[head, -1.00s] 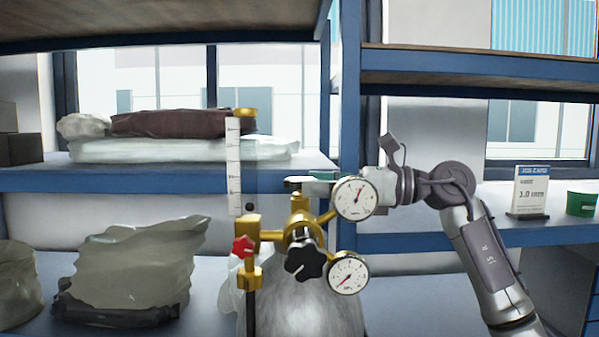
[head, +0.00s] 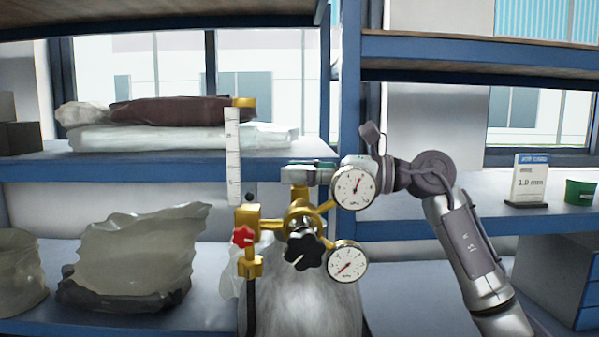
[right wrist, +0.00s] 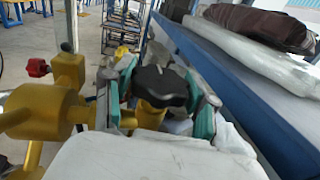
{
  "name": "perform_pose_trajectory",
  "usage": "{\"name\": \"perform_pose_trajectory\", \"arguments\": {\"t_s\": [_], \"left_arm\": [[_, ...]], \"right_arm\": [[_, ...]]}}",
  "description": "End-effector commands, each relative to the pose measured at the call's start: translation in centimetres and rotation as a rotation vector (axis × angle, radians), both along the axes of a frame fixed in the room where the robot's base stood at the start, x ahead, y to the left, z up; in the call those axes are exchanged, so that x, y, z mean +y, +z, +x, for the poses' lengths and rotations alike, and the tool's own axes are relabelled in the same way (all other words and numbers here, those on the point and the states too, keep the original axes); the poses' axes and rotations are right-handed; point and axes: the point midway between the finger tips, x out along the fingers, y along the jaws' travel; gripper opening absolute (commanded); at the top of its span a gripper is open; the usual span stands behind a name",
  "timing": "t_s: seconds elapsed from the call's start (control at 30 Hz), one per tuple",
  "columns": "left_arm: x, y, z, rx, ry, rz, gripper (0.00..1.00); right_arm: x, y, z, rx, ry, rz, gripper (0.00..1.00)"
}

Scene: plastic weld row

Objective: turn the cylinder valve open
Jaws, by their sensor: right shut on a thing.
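The grey cylinder (head: 305,300) stands upright, with a brass regulator (head: 300,215) on top. The cylinder valve's black handwheel (right wrist: 160,86) shows in the right wrist view above the brass valve body. My right gripper (right wrist: 160,98) has its green-padded fingers on both sides of this handwheel and is shut on it. In the head view my right gripper (head: 303,174) is at the top of the valve, partly behind the upper gauge (head: 354,188), and hides the handwheel. My left gripper is not in view.
The regulator carries a second gauge (head: 347,262), a black star knob (head: 303,250) and a red knob (head: 243,236), close below my right gripper. A flow tube (head: 233,155) rises at its left. Shelves hold bags (head: 140,255), a sign (head: 528,180) and a green cup (head: 580,191).

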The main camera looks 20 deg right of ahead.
Motion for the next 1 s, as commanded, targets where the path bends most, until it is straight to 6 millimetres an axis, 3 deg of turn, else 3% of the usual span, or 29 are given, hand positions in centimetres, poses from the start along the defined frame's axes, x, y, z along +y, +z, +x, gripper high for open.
{"name": "perform_pose_trajectory", "arguments": {"t_s": [0.27,1.0], "left_arm": [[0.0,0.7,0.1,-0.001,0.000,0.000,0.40],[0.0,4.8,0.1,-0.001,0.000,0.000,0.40]], "right_arm": [[-0.1,0.2,0.1,0.002,0.062,0.002,0.22],[0.0,0.3,0.0,-0.001,0.473,0.002,0.22]]}}
